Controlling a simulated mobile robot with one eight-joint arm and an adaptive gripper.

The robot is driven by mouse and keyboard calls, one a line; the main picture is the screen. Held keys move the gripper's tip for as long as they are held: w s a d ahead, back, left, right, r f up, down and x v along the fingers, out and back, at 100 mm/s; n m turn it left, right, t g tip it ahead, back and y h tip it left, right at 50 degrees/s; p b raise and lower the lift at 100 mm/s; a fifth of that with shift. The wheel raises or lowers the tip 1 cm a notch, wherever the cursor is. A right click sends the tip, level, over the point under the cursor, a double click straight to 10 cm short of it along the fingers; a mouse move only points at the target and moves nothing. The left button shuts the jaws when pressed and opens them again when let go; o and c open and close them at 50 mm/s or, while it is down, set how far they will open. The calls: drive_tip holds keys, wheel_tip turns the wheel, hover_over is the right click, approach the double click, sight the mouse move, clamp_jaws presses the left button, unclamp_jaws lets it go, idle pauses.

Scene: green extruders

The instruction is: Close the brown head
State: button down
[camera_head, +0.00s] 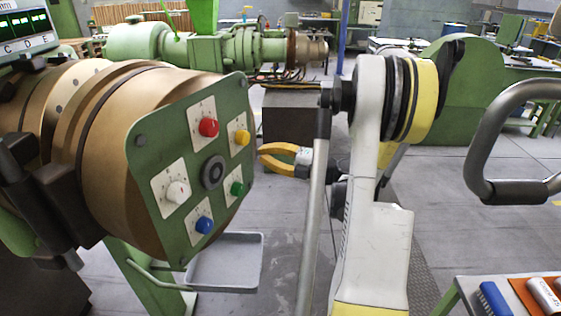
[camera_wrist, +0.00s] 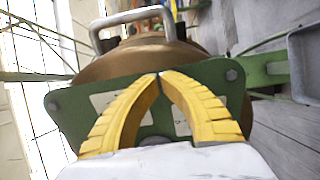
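The brown head (camera_head: 110,150) is a large bronze-brown cylinder at the left of the head view. A green plate (camera_head: 150,150) on its face carries red, yellow, green, blue and white controls around a dark centre disc. Brown rings (camera_head: 30,95) stand behind the head; I cannot tell how wide any gap between them is. My gripper (camera_head: 261,153) has yellow fingers to the right of the plate, pointing left at it. In the wrist view its fingertips (camera_wrist: 160,77) meet with nothing between them, in front of the plate (camera_wrist: 72,112) and brown head (camera_wrist: 135,63). Contact cannot be told.
A grey tray (camera_head: 225,265) sits low below the head. A dark bracket (camera_head: 45,190) is at the head's left side. Another green extruder (camera_head: 210,48) stands behind. A table with small items (camera_head: 495,298) is at the lower right. Open floor lies between.

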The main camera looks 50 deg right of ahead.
drive_tip(key=shift+x, duration=1.3)
drive_tip(key=shift+w, duration=0.1)
drive_tip(key=w+n+g+y, duration=0.2)
drive_tip(key=w+y, duration=0.3)
drive_tip(key=w, duration=1.8)
drive_tip(key=shift+r+n+g, duration=0.15)
drive_tip(key=shift+n+g, duration=0.15)
drive_tip(key=shift+n, duration=0.6)
drive_tip(key=shift+w+a, duration=0.1)
drive_tip(key=shift+b, duration=0.3)
